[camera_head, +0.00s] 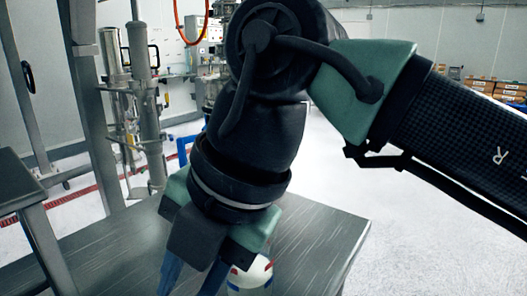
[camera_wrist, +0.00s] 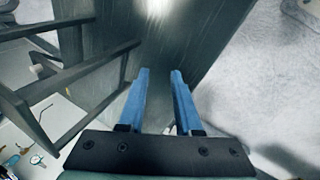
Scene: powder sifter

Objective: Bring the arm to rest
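My gripper (camera_head: 190,281) hangs over the dark metal table (camera_head: 322,235), pointing down. Its two blue fingers also show in the wrist view (camera_wrist: 160,78), apart, with no object between their tips. A white rounded object with red and blue marks (camera_head: 252,276) shows beside the right finger in the head view. Its lower part is cut off by the frame edge, and my gripper covers some of it. I cannot tell whether the two touch. My arm is bent and reaches in from the right of the head view.
A dark metal frame (camera_head: 92,120) stands at the left, close to the table. Steel equipment with pipes (camera_head: 140,90) stands behind it. Boxes (camera_head: 510,90) sit on a far rack at the right. Pale floor (camera_head: 430,235) right of the table is clear.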

